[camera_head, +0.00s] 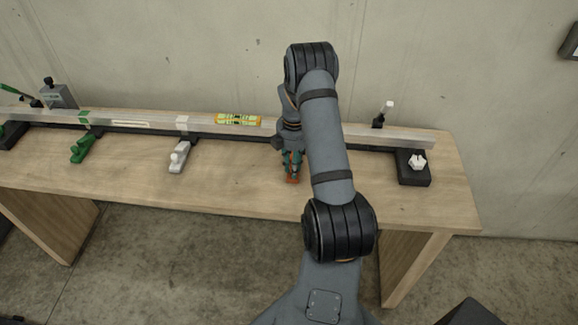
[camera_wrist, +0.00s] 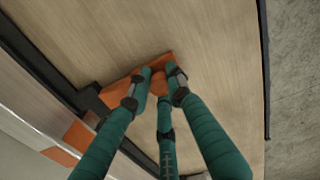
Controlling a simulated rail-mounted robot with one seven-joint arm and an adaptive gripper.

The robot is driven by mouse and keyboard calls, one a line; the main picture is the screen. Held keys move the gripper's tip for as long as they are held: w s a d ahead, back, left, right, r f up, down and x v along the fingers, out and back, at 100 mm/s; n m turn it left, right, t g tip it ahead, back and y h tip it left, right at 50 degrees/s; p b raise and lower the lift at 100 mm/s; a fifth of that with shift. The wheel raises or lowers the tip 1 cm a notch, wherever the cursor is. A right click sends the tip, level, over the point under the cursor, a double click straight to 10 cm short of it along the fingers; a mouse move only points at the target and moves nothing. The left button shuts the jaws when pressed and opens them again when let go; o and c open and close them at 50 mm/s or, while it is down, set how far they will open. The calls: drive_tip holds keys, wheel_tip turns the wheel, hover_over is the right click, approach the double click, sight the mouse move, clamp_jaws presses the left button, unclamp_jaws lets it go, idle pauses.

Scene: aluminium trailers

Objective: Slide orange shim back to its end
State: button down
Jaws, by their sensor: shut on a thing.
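The orange shim (camera_wrist: 121,93) shows in the wrist view at the dark rail along the aluminium bar, with its knob end between my fingertips. My gripper (camera_wrist: 158,78) is shut on the shim, its green fingers reaching down to the wooden table. In the head view a small orange part of the shim (camera_head: 292,181) shows below my gripper (camera_head: 291,168), and my arm hides the rest. An orange patch (camera_wrist: 76,137) marks the bar beside the shim in the wrist view.
A green shim (camera_head: 82,150) and a white shim (camera_head: 179,157) stick out from the rail to the left. A yellow-green level (camera_head: 238,119) lies on the bar (camera_head: 385,137). A black block with a white knob (camera_head: 414,168) stands at the right. The table (camera_head: 235,184) is clear in front.

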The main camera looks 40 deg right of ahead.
drive_tip(key=shift+s+a, duration=0.15)
drive_tip(key=shift+a, duration=0.05)
drive_tip(key=c, duration=1.7)
unclamp_jaws()
drive_tip(key=shift+o, duration=0.6)
wheel_tip(320, 180, up, 12)
drive_tip(key=shift+f, duration=0.1)
wheel_tip(320, 180, down, 12)
drive_tip(key=shift+r, duration=0.1)
drive_tip(key=shift+w+d, duration=0.15)
drive_tip(key=shift+w, duration=0.15)
drive_tip(key=shift+d, duration=0.3)
